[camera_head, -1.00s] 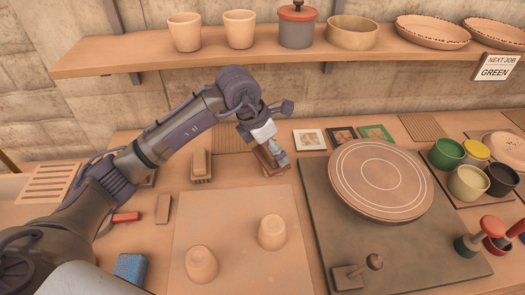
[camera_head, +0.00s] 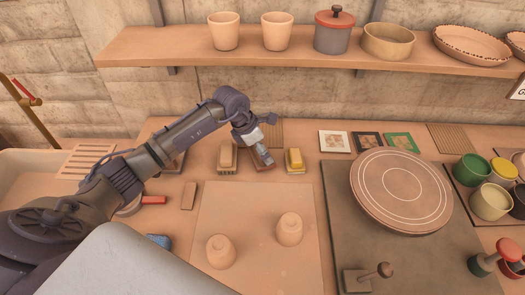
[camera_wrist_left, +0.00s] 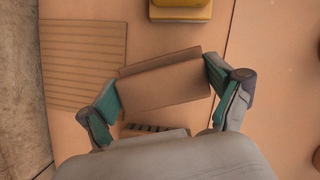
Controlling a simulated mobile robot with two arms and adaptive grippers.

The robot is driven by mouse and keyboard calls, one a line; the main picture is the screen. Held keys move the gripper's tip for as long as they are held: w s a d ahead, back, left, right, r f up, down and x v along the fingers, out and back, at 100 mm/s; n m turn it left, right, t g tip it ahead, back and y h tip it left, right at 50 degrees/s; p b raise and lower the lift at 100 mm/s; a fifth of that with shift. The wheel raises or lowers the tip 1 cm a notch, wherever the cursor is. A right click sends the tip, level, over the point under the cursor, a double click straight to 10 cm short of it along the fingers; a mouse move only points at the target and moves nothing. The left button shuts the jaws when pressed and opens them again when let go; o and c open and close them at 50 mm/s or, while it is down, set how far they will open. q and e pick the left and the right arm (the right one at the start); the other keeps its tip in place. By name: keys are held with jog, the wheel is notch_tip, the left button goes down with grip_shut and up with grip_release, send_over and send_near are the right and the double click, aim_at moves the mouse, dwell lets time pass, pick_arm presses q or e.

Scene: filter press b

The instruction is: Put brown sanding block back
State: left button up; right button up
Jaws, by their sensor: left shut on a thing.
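The brown sanding block (camera_head: 263,166) is held in my left gripper (camera_head: 260,158), over the back of the workbench. In the left wrist view, the block (camera_wrist_left: 165,82) lies across between the two fingers of the left gripper (camera_wrist_left: 163,96), with a finger at each end. In the head view the gripper partly hides it, and I cannot tell whether it touches the bench. A beige brush-like block (camera_head: 227,160) is just left of it. A yellow block (camera_head: 295,161) is just right of it. My right gripper is out of view.
A ribbed mat (camera_head: 268,132) lies behind the gripper. Framed tiles (camera_head: 367,142) lie to the right. A pale board (camera_head: 255,255) with two clay cups and a round wheel (camera_head: 400,190) are in front. A shelf (camera_head: 300,57) with pots hangs above.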

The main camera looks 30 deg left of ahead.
pick_arm(q)
notch_tip(320, 180, down, 2)
jog(key=shift+f, duration=0.1)
jog(key=shift+f, duration=0.1)
jog(key=shift+f, duration=0.15)
jog(key=o, duration=0.7)
